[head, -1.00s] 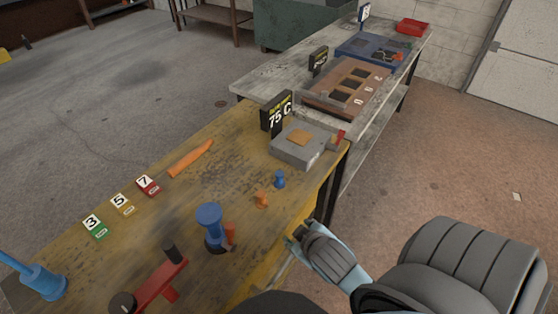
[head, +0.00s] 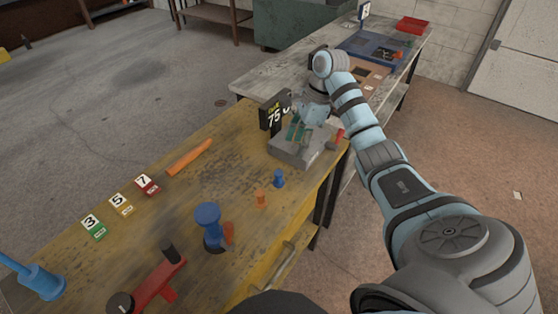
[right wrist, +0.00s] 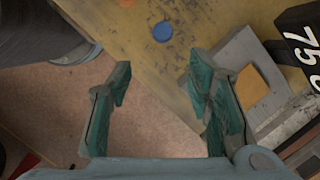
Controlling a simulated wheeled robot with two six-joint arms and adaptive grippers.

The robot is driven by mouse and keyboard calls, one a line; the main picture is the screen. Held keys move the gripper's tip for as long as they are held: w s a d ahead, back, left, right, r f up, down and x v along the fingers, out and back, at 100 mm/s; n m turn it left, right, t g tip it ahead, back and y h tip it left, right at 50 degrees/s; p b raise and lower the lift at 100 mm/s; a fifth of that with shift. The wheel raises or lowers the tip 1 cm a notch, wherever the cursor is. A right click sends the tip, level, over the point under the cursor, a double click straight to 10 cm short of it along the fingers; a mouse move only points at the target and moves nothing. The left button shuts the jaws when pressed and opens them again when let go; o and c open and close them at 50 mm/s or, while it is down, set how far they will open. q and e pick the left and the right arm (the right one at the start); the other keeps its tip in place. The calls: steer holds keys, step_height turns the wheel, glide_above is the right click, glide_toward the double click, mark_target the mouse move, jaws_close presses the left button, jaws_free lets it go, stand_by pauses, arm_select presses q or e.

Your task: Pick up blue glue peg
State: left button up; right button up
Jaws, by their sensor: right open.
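The small blue peg (head: 278,178) stands upright on the yellow bench, beside a small orange peg (head: 261,197). In the right wrist view the blue peg (right wrist: 162,31) shows as a round top near the upper edge, beyond the fingertips. My left gripper is not seen.
The grey block (head: 296,155) and the 75 C sign (head: 271,117) stand close behind the peg. A larger blue peg-like piece (head: 208,214) and a red tool (head: 160,285) are nearer. The bench's right edge is close to the peg.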

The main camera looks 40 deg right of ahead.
mark_target(280, 172)
steer(key=b+x, duration=0.7)
steer(key=x, duration=0.2)
steer(key=shift+s+a+b, duration=0.1)
steer(key=shift+s+b, duration=0.05)
steer(key=shift+b, duration=0.15)
steer(key=f, duration=0.1)
steer(key=w+a+f, duration=0.1)
steer(key=f, duration=0.1)
steer(key=w+a+f+b, duration=0.1)
steer(key=shift+f, duration=0.35)
steer(key=c, duration=1.1)
